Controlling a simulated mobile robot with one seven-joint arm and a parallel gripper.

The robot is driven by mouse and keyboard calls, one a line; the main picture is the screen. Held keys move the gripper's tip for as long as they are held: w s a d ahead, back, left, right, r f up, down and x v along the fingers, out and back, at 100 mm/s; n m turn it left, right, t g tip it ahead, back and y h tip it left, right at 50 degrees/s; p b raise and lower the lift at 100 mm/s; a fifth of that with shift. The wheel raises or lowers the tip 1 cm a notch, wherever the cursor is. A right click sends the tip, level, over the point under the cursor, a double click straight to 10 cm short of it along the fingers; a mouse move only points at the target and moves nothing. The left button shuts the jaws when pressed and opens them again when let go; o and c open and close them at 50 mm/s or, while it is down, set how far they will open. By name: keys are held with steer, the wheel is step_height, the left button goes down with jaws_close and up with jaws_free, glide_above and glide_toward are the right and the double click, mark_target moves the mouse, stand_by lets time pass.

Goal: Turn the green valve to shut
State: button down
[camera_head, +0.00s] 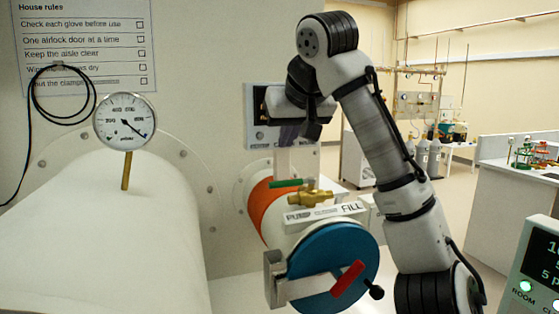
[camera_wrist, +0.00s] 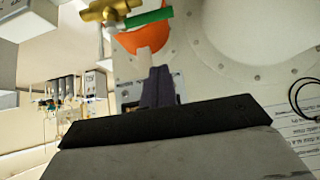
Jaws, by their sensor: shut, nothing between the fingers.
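The green valve lever (camera_head: 287,183) sits on a brass valve body (camera_head: 314,198) on top of the white airlock cylinder. The lever points left from the body and looks roughly in line with it. In the wrist view the green lever (camera_wrist: 150,17) and brass body (camera_wrist: 108,9) are at the top edge, partly cut off. My gripper (camera_head: 284,170) is shut and empty, pointing down, its pale fingertips just above and behind the lever in the picture. In the wrist view my gripper (camera_wrist: 146,54) shows below the lever, with a small gap between them.
The airlock has an orange band (camera_head: 265,203) and a blue door (camera_head: 335,262) with a red handle (camera_head: 346,279). A pressure gauge (camera_head: 125,122) stands on a white housing to the left. A grey wall panel (camera_head: 255,137) is behind my gripper. A display box (camera_head: 538,265) is at right.

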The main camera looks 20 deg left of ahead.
mark_target(292, 183)
steer(key=f+p, duration=0.1)
steer(key=f, duration=0.1)
steer(key=w+a+f+p, duration=0.1)
steer(key=f+p, duration=0.1)
steer(key=f, duration=0.1)
steer(key=w+f+p, duration=0.1)
steer(key=f, duration=0.2)
steer(key=shift+a, duration=0.15)
steer(key=shift+w, duration=0.15)
stand_by(0.5)
